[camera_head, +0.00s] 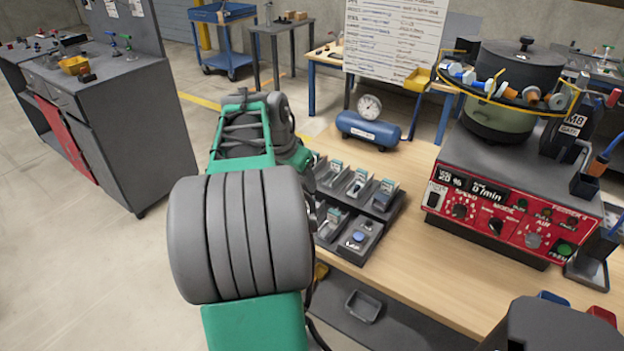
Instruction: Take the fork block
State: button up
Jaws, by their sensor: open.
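I cannot pick out the fork block for certain. A dark compartment tray (385,224) on the wooden bench holds several small parts with little cards, too small to name. One compartment near its front holds a small blue round part (358,237). My green and grey arm stands in front of the tray's left side and hides part of it. My gripper's fingers do not show; the arm's far end is hidden behind its own links.
A red-fronted control box (505,222) carries the bowl feeder (520,75) on the bench's right. A blue air tank (368,129) with a gauge lies behind the tray. Bare bench top (425,262) lies right of the tray. A grey cabinet (125,130) stands left.

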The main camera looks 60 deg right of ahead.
aim_at(356, 189)
jog(key=z, duration=2.6)
